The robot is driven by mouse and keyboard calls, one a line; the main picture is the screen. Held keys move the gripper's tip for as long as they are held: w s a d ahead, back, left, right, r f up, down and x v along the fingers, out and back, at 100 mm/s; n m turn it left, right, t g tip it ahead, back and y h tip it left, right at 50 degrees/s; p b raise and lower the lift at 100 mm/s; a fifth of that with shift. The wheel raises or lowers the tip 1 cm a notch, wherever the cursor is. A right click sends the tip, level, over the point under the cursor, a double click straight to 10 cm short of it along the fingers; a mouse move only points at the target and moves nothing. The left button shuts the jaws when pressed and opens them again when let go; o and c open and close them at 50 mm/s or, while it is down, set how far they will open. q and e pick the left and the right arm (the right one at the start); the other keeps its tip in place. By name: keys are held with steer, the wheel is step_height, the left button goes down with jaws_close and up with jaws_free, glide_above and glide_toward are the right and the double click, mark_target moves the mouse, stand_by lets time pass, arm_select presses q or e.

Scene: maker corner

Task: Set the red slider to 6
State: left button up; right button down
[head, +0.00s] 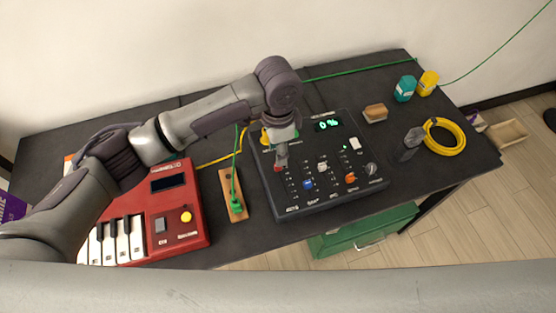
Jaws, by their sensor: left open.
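The dark control box (332,205) stands on the table near the middle of the head view. The red slider (277,168) is at the left of its slider row, mostly hidden by my left gripper. My left gripper (281,158) is open, pointing down directly over the red slider; whether it touches the slider I cannot tell. A blue slider (308,184), a white slider (322,167) and an orange slider (350,178) sit to its right. The green display (328,125) appears to read 0%. The scale marks are too small to read. My right gripper is out of view.
A red keyboard (190,232) lies left of the box, with a wooden strip (228,182) carrying a green plug between them. A yellow cable coil (445,136), a dark clear-topped item (411,143), a wooden block (376,113), and teal (405,88) and yellow (428,83) containers stand right.

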arm_select(q)
step_height(320, 180, down, 6)
steer(key=shift+r, duration=0.15)
steer(key=shift+w+f, duration=0.1)
steer(key=shift+f, duration=0.35)
steer(key=c, duration=0.8)
jaws_close()
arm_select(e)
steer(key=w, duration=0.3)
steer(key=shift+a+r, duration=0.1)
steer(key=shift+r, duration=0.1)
